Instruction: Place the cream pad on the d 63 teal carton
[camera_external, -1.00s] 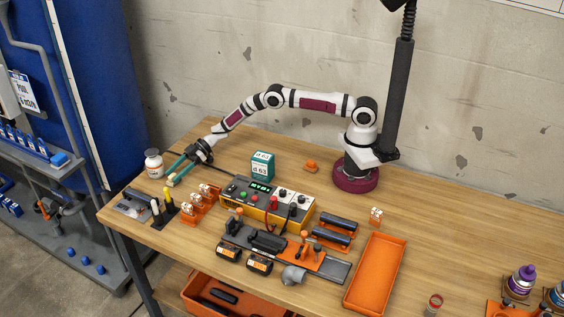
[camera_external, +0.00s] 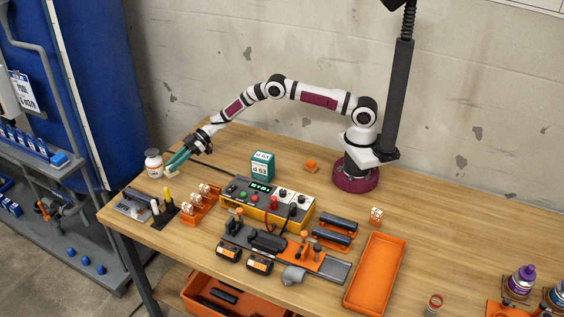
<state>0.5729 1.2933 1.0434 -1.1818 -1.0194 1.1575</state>
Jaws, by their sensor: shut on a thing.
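The teal carton (camera_external: 263,165) marked d 63 stands upright on the table behind the control box, with white labels on its front and top. My gripper (camera_external: 172,168) has long teal fingers and is at the far left of the table, beside the white bottle. It is shut on the cream pad (camera_external: 171,175), a small pale piece at the fingertips, mostly hidden by them. The pad appears slightly above the tabletop. My gripper is well to the left of the carton, with open table between them.
A white bottle (camera_external: 154,163) stands close left of my fingertips. An orange rack (camera_external: 201,207) with white-topped pieces and a yellow control box (camera_external: 267,198) are in front. An orange tray (camera_external: 375,272) is at front right.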

